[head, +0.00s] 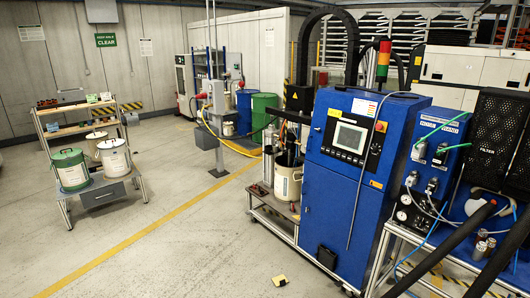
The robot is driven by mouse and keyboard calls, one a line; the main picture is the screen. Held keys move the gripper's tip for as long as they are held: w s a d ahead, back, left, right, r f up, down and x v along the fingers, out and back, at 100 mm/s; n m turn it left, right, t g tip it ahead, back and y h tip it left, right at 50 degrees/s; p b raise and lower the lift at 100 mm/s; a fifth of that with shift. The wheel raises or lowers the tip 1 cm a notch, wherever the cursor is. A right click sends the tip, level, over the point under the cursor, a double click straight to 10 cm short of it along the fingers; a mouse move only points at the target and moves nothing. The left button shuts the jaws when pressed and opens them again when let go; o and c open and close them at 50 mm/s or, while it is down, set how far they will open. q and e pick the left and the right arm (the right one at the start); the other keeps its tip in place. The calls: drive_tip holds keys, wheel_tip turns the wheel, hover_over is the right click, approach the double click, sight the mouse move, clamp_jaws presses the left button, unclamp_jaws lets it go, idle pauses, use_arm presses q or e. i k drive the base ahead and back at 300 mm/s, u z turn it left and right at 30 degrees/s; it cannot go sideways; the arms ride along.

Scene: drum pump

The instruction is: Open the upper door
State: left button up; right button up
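The blue machine cabinet (343,215) stands right of centre. Its upper front section (352,138) carries a control screen (349,137) with black surround, buttons and a red knob, and looks closed against the cabinet. A lower blue front panel (335,207) sits beneath it. I cannot tell for certain which section is the upper door, and no handle is clear at this size. Neither of my grippers shows in the head view.
A pump stand with a cream drum (288,178) adjoins the cabinet's left side. Thick black hoses (445,247) cross the lower right. A small yellow-and-black item (280,280) lies on the floor. The left-centre floor is open.

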sight(346, 123)
drive_tip(key=u, duration=0.35)
drive_tip(key=i, duration=2.2)
drive_tip(key=u, duration=0.05)
